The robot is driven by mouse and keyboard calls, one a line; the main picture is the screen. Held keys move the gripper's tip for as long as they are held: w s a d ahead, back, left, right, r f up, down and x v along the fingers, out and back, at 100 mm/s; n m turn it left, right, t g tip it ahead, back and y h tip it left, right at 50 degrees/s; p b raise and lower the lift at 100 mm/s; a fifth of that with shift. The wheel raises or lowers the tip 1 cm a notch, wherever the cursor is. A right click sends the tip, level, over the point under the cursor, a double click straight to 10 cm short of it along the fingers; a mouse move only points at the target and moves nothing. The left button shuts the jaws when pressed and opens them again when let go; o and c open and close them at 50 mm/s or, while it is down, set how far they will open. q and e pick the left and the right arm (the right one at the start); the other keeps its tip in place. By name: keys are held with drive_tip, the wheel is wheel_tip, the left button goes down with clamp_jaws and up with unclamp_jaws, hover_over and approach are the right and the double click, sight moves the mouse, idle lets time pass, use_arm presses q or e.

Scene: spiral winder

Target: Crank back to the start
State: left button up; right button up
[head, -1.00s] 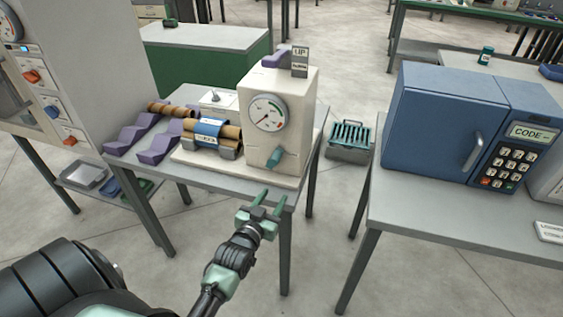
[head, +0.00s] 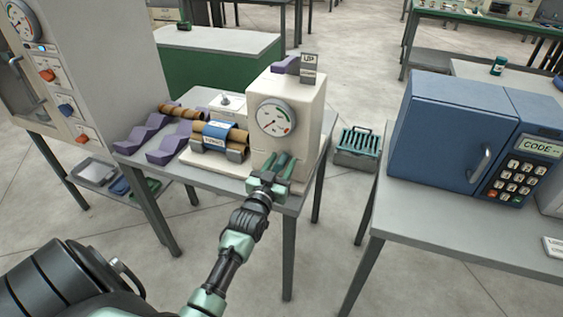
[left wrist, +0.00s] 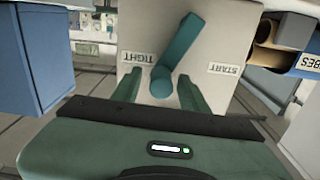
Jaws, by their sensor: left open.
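The winder (head: 290,105) is a cream box with a round dial (head: 275,117) on its front, standing on a grey table. Its teal crank (left wrist: 178,50) shows in the left wrist view, slanting from its hub towards the upper right. The word TIGHT (left wrist: 138,58) is left of it and START (left wrist: 226,69) right, both upside down. My left gripper (head: 280,156) is open at the winder's front, its fingers (left wrist: 157,85) on either side of the crank's hub end. I cannot tell whether they touch it. In the head view the gripper mostly hides the crank. My right gripper is out of view.
A brown roll with a blue band (head: 215,132) lies left of the winder, near purple wavy stands (head: 168,150). A blue keypad cabinet (head: 450,130) stands on the right table. A teal-slatted crate (head: 357,146) sits between the tables.

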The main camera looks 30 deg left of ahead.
use_arm(q)
clamp_jaws()
drive_tip(key=shift+f, duration=0.25)
idle(1.3)
